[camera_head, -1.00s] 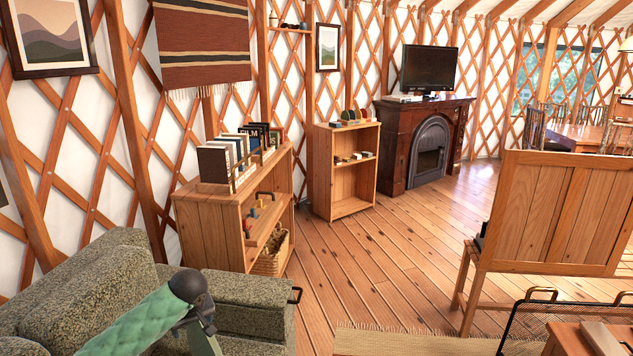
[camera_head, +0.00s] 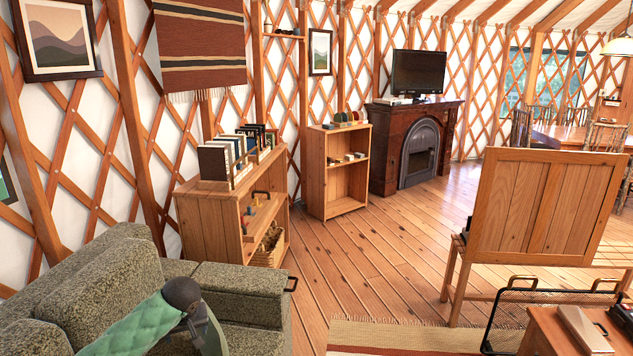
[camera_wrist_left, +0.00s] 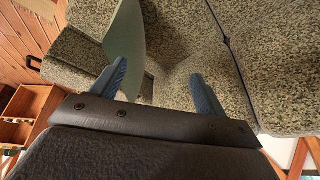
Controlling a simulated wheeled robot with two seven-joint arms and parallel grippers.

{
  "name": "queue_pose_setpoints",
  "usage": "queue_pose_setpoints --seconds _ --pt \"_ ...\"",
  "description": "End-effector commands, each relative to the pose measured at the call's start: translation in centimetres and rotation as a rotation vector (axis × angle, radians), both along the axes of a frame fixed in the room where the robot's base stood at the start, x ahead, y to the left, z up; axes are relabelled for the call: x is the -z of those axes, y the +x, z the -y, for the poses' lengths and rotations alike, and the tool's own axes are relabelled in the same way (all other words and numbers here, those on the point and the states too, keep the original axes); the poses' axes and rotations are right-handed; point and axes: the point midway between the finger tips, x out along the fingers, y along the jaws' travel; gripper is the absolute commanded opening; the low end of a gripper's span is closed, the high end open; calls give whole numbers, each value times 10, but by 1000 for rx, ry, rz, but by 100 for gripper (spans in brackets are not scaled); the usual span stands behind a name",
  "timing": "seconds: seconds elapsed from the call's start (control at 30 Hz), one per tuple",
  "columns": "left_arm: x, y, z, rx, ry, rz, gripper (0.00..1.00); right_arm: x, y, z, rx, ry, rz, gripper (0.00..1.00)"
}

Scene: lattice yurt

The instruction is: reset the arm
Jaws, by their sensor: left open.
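My left arm, in a green quilted sleeve (camera_head: 135,325), comes in at the lower left of the head view, over the grey-green tweed sofa (camera_head: 95,290). It bends at a dark joint and runs down out of the picture; I cannot make out the fingertips there. In the left wrist view my left gripper (camera_wrist_left: 160,90) shows two blue fingers spread wide with nothing held between them. The sofa cushions (camera_wrist_left: 270,60) fill most of the background behind the fingers. I cannot tell how far the fingers are from the fabric. My right gripper is not in view.
A low wooden bookcase (camera_head: 208,228) stands beyond the sofa, with a smaller shelf (camera_head: 317,180) and a fireplace (camera_head: 385,150) behind. A wooden-backed piece (camera_head: 545,205) stands at right. Floor between is open.

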Motion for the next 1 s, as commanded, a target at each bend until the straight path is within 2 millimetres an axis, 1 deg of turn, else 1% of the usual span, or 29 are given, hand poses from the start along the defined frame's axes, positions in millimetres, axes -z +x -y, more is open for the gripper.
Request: queue_pose_setpoints --seconds 0.1,0.27,0.37,0.53,0.67,0.7,0.8,0.9,1.0 --pt "-1 2 -1 79 32 -8 74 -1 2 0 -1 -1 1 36" --pt "-8 5 0 217 95 -6 74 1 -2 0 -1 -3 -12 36" --pt "-18 7 3 324 149 8 74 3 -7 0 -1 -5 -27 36" --pt "-49 11 11 502 253 56 74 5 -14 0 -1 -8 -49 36" --pt "-78 13 29 623 320 115 74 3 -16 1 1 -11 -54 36" --pt "-85 12 36 659 338 131 74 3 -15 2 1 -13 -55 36" --pt "-96 4 56 747 375 170 74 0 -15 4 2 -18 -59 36" --pt "-98 -9 75 813 396 199 74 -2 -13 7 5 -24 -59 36" --pt "-95 -23 91 861 403 219 74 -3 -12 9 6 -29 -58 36"
